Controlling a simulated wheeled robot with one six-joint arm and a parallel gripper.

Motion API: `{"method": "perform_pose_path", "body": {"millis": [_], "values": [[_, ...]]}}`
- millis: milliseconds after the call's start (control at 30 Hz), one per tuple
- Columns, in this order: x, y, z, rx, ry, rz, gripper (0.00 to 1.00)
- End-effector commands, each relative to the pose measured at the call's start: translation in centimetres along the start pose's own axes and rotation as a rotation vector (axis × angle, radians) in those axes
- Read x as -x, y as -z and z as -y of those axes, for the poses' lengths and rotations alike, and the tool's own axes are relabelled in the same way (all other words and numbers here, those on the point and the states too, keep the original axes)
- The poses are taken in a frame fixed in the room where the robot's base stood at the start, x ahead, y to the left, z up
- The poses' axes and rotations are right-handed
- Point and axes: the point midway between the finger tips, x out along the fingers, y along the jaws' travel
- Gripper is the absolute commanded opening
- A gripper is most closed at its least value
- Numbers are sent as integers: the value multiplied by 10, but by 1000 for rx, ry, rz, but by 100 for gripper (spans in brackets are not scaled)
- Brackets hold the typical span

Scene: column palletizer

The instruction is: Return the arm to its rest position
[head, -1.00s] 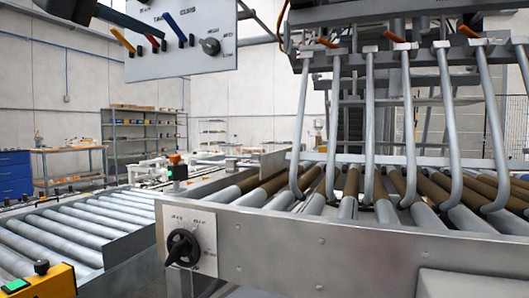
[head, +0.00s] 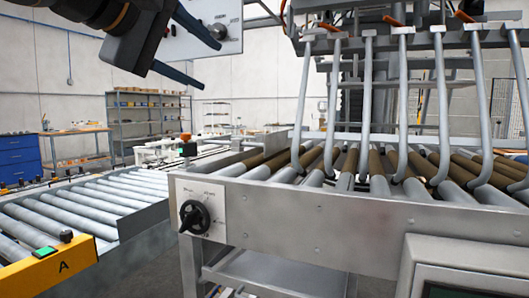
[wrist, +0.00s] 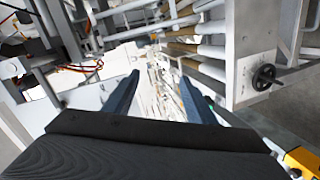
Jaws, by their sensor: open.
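My gripper (head: 198,50) is at the top left of the head view, in front of a pale control panel (head: 226,22) and partly covering it. Its two dark blue fingers are apart with nothing between them. In the wrist view my gripper (wrist: 160,92) also shows two spread fingers with an empty gap. Part of my arm, black with an orange-brown ring, shows at the top left of the head view.
A roller conveyor with curved metal bars (head: 440,110) fills the right. A rotary knob (head: 194,217) sits on its frame. A lower roller conveyor (head: 75,215) runs at left, with a yellow box (head: 50,270) marked A. A screen unit (head: 465,268) stands at lower right.

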Motion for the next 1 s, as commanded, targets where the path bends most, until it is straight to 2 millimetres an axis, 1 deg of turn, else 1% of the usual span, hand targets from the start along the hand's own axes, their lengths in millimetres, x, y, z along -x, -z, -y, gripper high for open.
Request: {"method": "perform_pose_path", "body": {"millis": [33, 67, 167, 200, 267, 300, 367, 400, 467, 500, 567, 600, 700, 800, 900, 1000], "values": [[-14, -11, 11, 22, 30, 26, 51], [-21, -17, 19, 35, 51, 40, 51], [-49, -46, 49, 80, 141, 101, 51], [-62, -62, 64, 97, 188, 132, 51], [-80, -89, 89, 119, 266, 183, 51], [-91, -109, 106, 128, 322, 218, 51], [-104, -140, 131, 134, 408, 271, 51], [-111, -161, 148, 131, 466, 307, 51], [-118, -194, 172, 117, 555, 363, 51], [-121, -217, 189, 100, 615, 401, 51], [-123, -250, 214, 60, 707, 458, 51], [-122, -273, 230, 26, 769, 498, 51], [-113, -319, 266, -84, 901, 583, 51], [-103, -351, 293, -198, 995, 648, 51], [-92, -375, 314, -312, 1060, 701, 51], [-83, -393, 330, -426, 1105, 746, 51]]}}
